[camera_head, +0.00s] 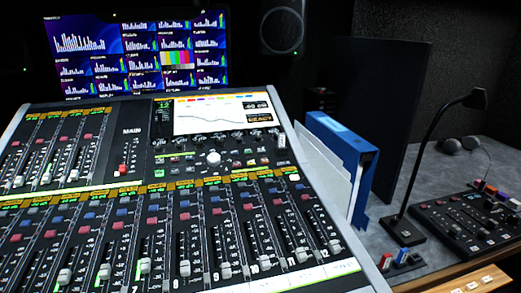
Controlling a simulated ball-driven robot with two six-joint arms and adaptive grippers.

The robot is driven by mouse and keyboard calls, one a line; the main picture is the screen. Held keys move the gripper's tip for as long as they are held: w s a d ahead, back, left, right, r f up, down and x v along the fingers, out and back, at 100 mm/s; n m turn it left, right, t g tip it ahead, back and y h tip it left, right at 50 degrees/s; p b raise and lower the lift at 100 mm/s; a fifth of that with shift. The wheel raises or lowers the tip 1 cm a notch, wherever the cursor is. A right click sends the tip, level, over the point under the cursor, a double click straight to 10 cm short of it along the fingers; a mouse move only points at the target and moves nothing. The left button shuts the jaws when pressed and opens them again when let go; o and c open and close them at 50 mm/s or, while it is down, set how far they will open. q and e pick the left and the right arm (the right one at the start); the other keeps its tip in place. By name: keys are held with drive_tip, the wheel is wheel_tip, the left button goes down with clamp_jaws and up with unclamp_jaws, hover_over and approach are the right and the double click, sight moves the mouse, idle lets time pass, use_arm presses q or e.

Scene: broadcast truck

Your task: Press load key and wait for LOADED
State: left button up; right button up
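A large mixing console (215,195) fills the left and middle of the head view, tilted in the picture. Its small display (215,113) shows a curve and, at the lower right, a yellow box (260,117) whose small text looks like READY. Below the display are a row of dark knobs, a large pale knob (214,158) and small coloured keys (176,159). The key labels are too small to read, so I cannot tell which is the load key. Neither of my grippers is in view.
A wide monitor (135,55) with level graphs stands behind the console. Blue and white binders (345,160) stand at its right. Further right are a gooseneck lamp or microphone (410,195), a small control panel (470,220) and a dark speaker (282,28) above.

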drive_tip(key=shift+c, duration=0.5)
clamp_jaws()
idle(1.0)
